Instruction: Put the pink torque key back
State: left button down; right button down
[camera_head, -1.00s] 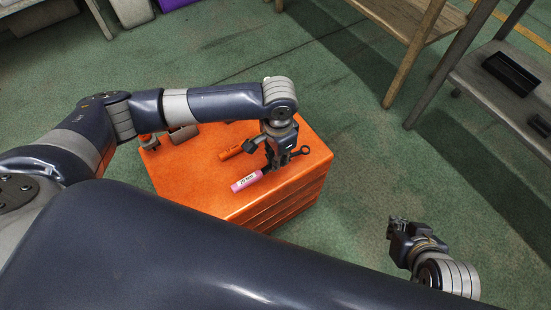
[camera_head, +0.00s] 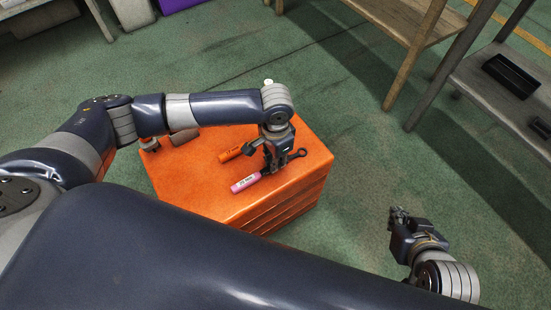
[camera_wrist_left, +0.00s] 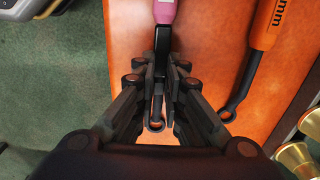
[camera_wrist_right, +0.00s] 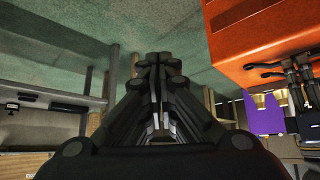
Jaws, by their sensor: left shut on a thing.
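The pink torque key (camera_head: 246,183) has a pink handle with a white label and a dark shaft ending in a ring. It is at the top of the orange cabinet (camera_head: 205,205), near its front edge. My left gripper (camera_head: 271,166) is shut on its dark shaft, between handle and ring. In the left wrist view the pink handle (camera_wrist_left: 164,10) points away from the fingers and the ring shows below them. Whether the key touches the top, I cannot tell. My right gripper (camera_head: 398,214) is off to the right, away from the cabinet, its fingers together and empty.
An orange-handled key (camera_head: 231,154) lies on the cabinet beside the pink one. Brass-coloured pieces (camera_wrist_left: 293,156) stand near it. My left arm hides part of the cabinet's back. A shelf with a black tray (camera_head: 511,75) stands at the right. Green floor surrounds the cabinet.

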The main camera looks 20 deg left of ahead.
pick_arm(q)
jog(key=c, duration=1.9)
grip_release()
jog(key=shift+s+f, duration=0.15)
jog(key=shift+f, duration=0.1)
jog(key=shift+c, duration=0.2)
jog(key=shift+o, duration=1.3)
